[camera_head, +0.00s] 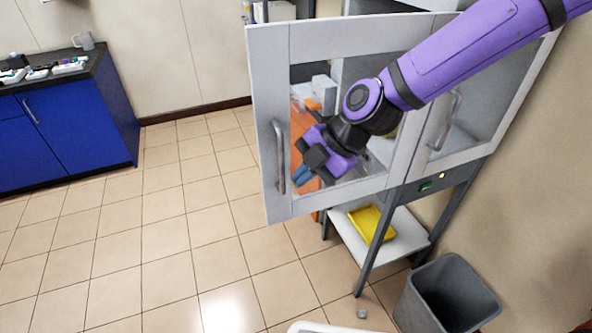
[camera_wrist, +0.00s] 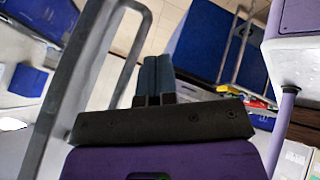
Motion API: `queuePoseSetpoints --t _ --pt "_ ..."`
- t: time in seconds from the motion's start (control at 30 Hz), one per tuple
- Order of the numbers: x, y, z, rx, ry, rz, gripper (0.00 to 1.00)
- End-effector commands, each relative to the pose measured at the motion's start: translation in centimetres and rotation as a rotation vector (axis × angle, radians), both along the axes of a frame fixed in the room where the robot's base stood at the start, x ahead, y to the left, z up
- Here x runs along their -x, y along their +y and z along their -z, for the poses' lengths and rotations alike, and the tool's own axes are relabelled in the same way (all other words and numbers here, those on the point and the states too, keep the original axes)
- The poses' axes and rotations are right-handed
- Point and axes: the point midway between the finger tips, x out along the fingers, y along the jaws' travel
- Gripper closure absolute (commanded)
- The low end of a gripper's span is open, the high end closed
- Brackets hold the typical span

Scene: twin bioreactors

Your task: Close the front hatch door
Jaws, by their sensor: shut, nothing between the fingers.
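The front hatch door (camera_head: 268,90) is a white-framed panel with a window and a grey vertical handle (camera_head: 279,157) near its left edge. It stands swung out from the cabinet, reaching left past the cabinet's legs. My gripper (camera_head: 303,178) is over the window area, just right of the handle. Its blue fingers are shut together with nothing between them. In the wrist view, the fingers (camera_wrist: 153,78) point away, and a grey handle bar (camera_wrist: 75,85) is close on their left. I cannot tell whether the gripper touches the door.
A second panel with a handle (camera_head: 446,120) is at the right. Below are a shelf with a yellow tray (camera_head: 371,224), a grey bin (camera_head: 449,293) and a small grey cube (camera_head: 362,313). A blue counter (camera_head: 70,130) stands at the left. The tiled floor between is clear.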

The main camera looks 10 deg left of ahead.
Motion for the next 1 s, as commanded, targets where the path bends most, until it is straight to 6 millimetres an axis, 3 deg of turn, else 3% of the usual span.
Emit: queuePoseSetpoints --t 0.2,0.77,1.0 --pt "-0.6 1.3 0.0 -0.001 0.001 0.0 1.0" --pt "-0.9 1.7 0.0 0.0 0.0 0.007 1.0" --pt "-2.0 2.8 0.0 0.0 -0.001 0.087 1.0"
